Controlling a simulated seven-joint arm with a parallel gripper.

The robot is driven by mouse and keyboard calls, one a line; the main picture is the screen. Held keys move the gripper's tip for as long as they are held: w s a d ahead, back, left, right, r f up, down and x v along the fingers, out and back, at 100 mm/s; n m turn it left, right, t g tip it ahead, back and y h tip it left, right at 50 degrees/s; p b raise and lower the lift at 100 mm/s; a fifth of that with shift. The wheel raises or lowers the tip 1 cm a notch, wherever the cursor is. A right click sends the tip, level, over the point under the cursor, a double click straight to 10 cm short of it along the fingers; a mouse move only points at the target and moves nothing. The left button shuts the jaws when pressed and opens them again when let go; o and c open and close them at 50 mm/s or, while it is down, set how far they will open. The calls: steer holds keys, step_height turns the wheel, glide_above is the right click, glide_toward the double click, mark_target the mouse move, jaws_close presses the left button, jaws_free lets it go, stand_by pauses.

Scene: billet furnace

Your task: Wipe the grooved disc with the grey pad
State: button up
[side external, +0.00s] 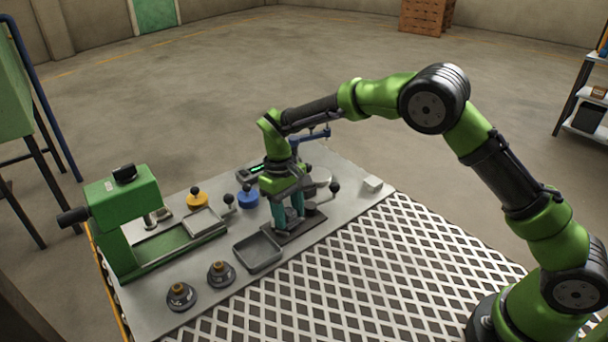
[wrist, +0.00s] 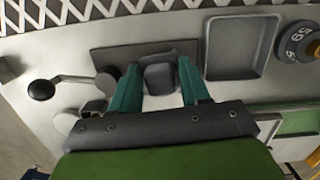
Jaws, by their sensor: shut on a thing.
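My gripper (side external: 289,222) points down over a dark flat plate (side external: 288,232) on the grey worktop. In the wrist view its two teal fingers (wrist: 158,85) are shut on a grey block, which looks like the grey pad (wrist: 159,74). The pad is just above or on the plate; I cannot tell whether it touches. No disc with clear grooves can be made out. Two dark round pieces with brass-coloured centres, one at the front (side external: 181,296) and one behind it (side external: 221,273), stand at the front left; I cannot tell whether either is the grooved disc.
An empty dark grey tray (side external: 258,252) lies left of my gripper; it also shows in the wrist view (wrist: 241,75). A black-knobbed lever (side external: 335,188) is close on the right.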

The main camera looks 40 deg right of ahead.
steer(key=shift+s+a, duration=0.1)
steer(key=shift+s, duration=0.35)
steer(key=shift+w+r, duration=0.1)
steer(key=shift+r, duration=4)
